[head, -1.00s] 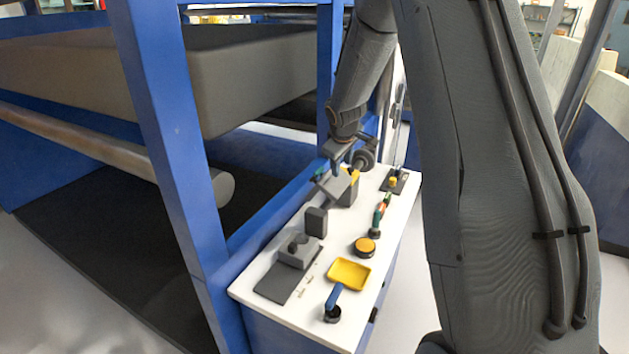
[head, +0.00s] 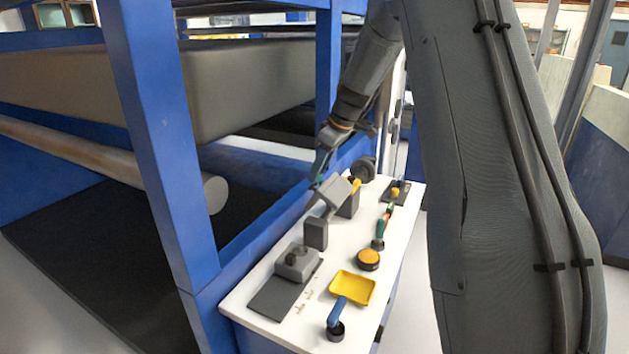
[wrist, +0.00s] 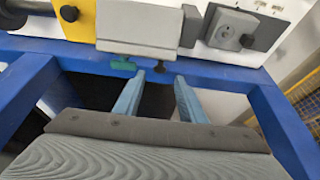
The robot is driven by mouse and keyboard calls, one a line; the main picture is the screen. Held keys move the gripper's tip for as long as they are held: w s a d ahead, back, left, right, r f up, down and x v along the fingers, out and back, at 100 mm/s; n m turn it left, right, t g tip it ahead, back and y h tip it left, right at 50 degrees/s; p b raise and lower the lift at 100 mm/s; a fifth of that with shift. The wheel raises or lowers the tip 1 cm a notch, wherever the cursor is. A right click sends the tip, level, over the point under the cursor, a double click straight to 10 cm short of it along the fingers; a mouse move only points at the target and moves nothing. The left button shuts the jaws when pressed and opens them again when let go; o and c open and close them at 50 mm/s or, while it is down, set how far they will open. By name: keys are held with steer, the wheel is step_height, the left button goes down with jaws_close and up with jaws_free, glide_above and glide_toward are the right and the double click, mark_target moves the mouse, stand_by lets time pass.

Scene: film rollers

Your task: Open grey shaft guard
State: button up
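The grey shaft guard (head: 336,190) is a tilted grey cover on the white bench top, between two dark grey uprights. In the wrist view the guard (wrist: 140,22) is a pale grey panel at the top, with a small green piece and a dark knob at its lower edge. My gripper (head: 318,180) is at the guard's left, rear side in the head view. In the wrist view its two blue fingers (wrist: 160,77) are apart and empty, their tips just below the panel's lower edge. I cannot tell whether they touch it.
The white bench top (head: 268,318) carries a grey block (head: 297,260), a yellow tray (head: 353,287), a round yellow button (head: 368,259) and a blue-handled lever (head: 338,312). A blue frame post (head: 165,150) stands left. A blue beam (wrist: 220,75) runs behind the fingers.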

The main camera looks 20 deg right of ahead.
mark_target(326, 195)
steer(key=shift+p+x, duration=0.55)
steer(key=shift+x, duration=1.8)
jaws_close()
